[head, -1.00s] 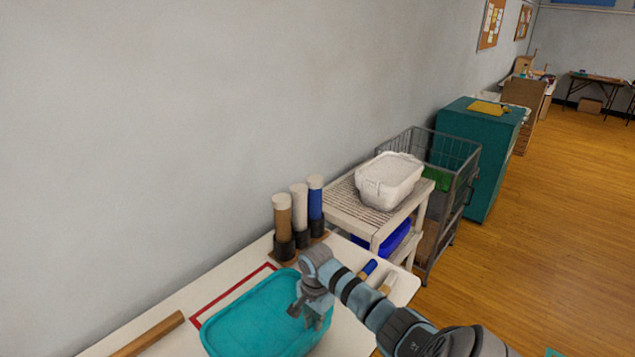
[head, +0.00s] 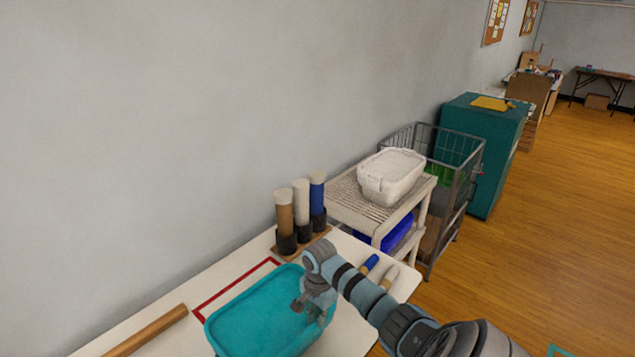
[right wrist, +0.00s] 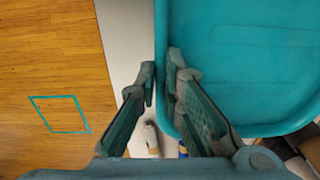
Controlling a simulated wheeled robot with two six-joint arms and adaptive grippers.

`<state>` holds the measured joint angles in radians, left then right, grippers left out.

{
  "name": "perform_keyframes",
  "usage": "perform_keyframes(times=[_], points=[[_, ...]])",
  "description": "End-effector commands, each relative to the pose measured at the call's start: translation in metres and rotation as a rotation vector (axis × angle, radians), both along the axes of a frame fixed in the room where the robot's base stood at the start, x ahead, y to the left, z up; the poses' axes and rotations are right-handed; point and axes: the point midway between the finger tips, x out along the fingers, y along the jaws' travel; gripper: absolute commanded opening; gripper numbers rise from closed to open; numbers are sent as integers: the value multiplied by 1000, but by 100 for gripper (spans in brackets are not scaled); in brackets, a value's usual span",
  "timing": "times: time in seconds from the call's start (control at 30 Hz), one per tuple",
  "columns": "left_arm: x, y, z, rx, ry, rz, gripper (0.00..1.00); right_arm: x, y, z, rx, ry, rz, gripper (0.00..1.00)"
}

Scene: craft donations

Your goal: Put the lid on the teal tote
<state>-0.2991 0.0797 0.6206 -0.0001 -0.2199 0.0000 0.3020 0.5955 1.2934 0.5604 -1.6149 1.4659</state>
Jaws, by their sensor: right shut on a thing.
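The teal tote (head: 258,318) sits on the white table inside a red tape outline. It looks like an open, shallow tub with a rounded rim, and its near end is cut off by the frame. My right gripper (head: 308,308) is at its right side. In the right wrist view my right gripper (right wrist: 160,82) has one finger outside the tote's rim (right wrist: 162,45) and one inside, shut on that edge. I see no separate lid that I can identify for the tote. My left gripper is not in view.
Cardboard tubes (head: 300,212) stand in a holder at the table's back. A wooden rod (head: 150,330) lies at left, and small tubes (head: 388,276) lie at right. A white bin (head: 391,178) tops a shelf cart beside a wire cart (head: 460,180). Open floor lies right.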

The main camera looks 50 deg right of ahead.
Motion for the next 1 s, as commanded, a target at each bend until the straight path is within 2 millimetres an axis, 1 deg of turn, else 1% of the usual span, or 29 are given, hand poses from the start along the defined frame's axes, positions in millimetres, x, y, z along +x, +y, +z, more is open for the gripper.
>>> perform_keyframes(times=[0.1,0.13,0.2,0.27,0.53,0.63,0.67,0.77,0.9,1.0], points=[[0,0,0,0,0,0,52,0,0,0,0,0,0,0],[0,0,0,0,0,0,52,0,0,0,0,0,0,11],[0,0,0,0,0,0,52,0,0,0,0,0,0,22],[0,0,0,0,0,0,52,0,0,0,0,0,0,31],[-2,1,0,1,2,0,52,0,0,0,0,0,0,31],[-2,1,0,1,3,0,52,1,0,7,-1,-2,0,31],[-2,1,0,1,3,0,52,1,0,11,0,-2,0,31],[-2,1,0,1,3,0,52,0,0,34,-3,-3,2,31],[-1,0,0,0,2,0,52,0,0,75,-2,-5,1,31],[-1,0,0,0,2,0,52,-1,0,99,-2,-3,1,31]])
